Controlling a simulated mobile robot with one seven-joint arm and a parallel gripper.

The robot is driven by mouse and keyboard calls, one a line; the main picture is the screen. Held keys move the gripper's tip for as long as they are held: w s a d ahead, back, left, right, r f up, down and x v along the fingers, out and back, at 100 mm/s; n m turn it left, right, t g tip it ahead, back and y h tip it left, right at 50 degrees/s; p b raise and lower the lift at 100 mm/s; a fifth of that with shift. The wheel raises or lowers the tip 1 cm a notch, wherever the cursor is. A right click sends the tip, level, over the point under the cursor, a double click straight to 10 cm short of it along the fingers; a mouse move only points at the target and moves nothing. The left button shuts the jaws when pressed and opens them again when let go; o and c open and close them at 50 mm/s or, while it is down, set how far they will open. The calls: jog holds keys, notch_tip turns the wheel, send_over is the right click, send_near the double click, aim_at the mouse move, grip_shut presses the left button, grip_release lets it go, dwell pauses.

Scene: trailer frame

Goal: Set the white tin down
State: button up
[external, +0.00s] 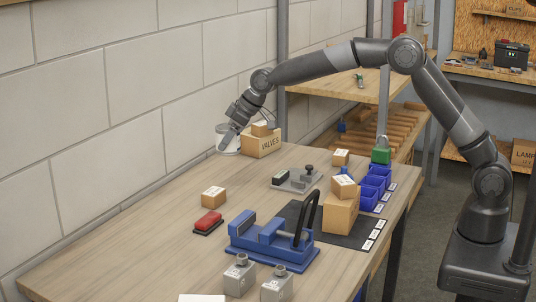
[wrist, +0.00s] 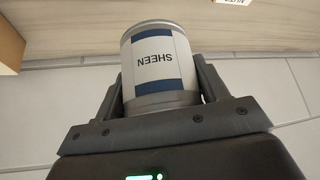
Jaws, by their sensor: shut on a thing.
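The white tin (external: 226,139) is at the far left end of the wooden table (external: 140,240), by the block wall. In the wrist view the tin (wrist: 157,65) fills the space between the two fingers of my gripper (wrist: 158,85). Its label reads SHEEN, upside down in that view, with dark blue patches on a white band and grey metal rims. I cannot tell whether its base touches the table.
A VALVES box (external: 262,143) with a small box on top stands just right of the tin. A blue vise (external: 272,240), red-topped block (external: 208,222), small carton (external: 214,197) and blue bins (external: 374,187) stand nearer. The left tabletop is mostly clear.

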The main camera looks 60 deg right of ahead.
jog(key=s+a+n+g+y, duration=0.1)
jog(key=s+a+n, duration=0.35)
jog(key=a, duration=1.05)
jog(key=s+a+n+g+y, duration=0.1)
jog(key=s+a+n+y, duration=0.1)
jog(key=s+a, duration=0.9)
jog(key=a+f, duration=0.2)
jog(key=a, duration=0.2)
jog(key=a+f, duration=0.2)
jog(key=a, duration=0.3)
jog(key=w+a+f, duration=0.1)
jog(key=a+f, duration=0.1)
jog(key=a, duration=0.2)
jog(key=shift+w+a+f, duration=0.1)
jog(key=shift+a, duration=0.3)
jog(key=shift+a+f, duration=0.3)
jog(key=shift+a, duration=0.15)
jog(key=shift+f, duration=1.95)
jog(key=shift+f, duration=0.15)
jog(key=o, duration=1.2)
